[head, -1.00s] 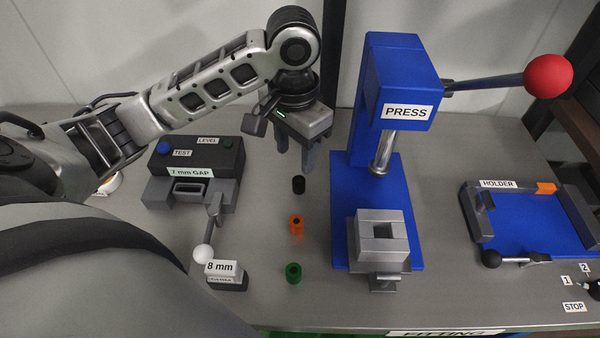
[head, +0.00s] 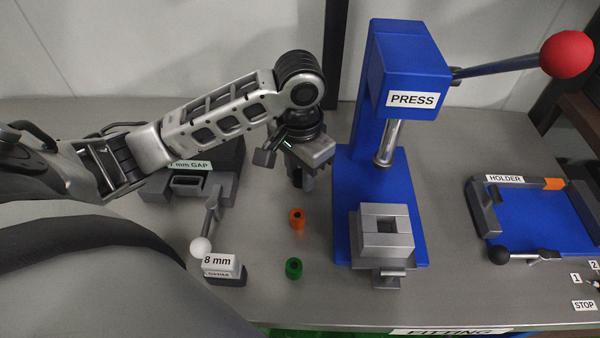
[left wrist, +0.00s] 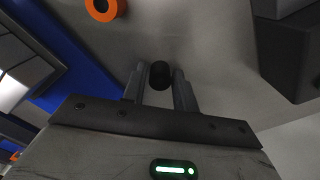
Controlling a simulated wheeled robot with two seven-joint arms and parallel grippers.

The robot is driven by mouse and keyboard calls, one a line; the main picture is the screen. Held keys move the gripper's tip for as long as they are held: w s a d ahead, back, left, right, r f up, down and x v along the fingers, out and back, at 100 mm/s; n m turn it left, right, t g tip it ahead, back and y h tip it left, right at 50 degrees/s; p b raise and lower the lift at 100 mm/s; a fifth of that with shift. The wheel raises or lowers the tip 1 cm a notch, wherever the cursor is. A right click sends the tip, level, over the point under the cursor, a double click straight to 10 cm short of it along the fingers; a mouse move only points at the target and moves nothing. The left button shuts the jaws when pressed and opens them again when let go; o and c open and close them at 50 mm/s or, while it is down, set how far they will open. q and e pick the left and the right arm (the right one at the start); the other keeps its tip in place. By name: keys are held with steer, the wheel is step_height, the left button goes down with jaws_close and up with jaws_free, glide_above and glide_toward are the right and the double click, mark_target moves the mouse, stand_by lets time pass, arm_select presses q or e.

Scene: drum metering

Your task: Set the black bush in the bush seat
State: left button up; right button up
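The black bush (left wrist: 160,75) stands on the grey bench and shows between the fingertips in the left wrist view. In the head view it is largely hidden by my left gripper (head: 301,182). The gripper points down over it; its fingers (left wrist: 160,88) are on either side, with what look like narrow gaps, so it seems open. A grey block with a square opening (head: 371,246) sits on the blue press base, to the right of the gripper; no label marks it as the bush seat. My right gripper is not in view.
An orange bush (head: 297,219) and a green bush (head: 293,268) stand nearer on the bench. The blue press (head: 402,62) with its red-knobbed lever rises close to the right of the gripper. A gap gauge (head: 187,187) is at left, a blue holder (head: 550,222) at right.

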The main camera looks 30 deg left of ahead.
arm_select(q)
jaws_close()
